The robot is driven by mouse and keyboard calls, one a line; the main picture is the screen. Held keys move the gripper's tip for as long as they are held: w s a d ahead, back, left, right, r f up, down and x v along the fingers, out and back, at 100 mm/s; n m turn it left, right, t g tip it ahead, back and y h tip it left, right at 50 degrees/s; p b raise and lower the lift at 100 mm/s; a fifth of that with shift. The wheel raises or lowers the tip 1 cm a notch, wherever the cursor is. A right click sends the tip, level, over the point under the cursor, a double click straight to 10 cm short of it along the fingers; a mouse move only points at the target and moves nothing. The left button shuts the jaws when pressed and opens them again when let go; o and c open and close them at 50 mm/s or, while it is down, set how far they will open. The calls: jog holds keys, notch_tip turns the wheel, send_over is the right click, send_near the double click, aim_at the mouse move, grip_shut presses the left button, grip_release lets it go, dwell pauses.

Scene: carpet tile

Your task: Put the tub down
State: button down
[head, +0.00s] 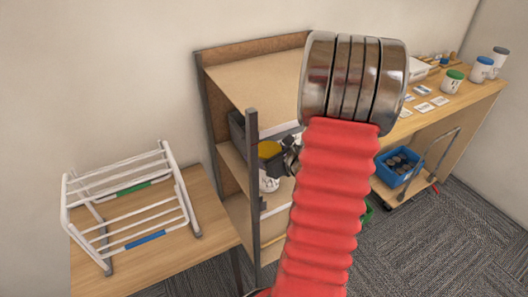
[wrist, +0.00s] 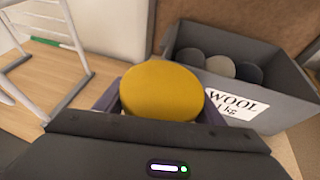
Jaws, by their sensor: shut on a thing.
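The tub (wrist: 162,90) shows as a round yellow top in the wrist view, between my gripper's (wrist: 158,104) two fingers. My gripper is shut on it. In the head view the yellow top (head: 270,149) shows beside the shelf unit's dark post, with my gripper (head: 281,158) partly hidden behind my red arm.
A grey bin (wrist: 285,85) labelled "WOOL 1 kg" holds several dark round things, just right of the tub. A white rack (head: 130,205) stands on a wooden table (head: 205,205) at left. A blue crate (head: 395,176) and a workbench (head: 478,95) are at right.

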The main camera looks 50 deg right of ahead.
dwell(0.3)
jog(key=c, duration=0.8)
grip_release()
jog(key=shift+f, duration=0.1)
jog(key=shift+o, duration=0.2)
jog(key=v, duration=1.2)
jog(key=shift+s, duration=0.1)
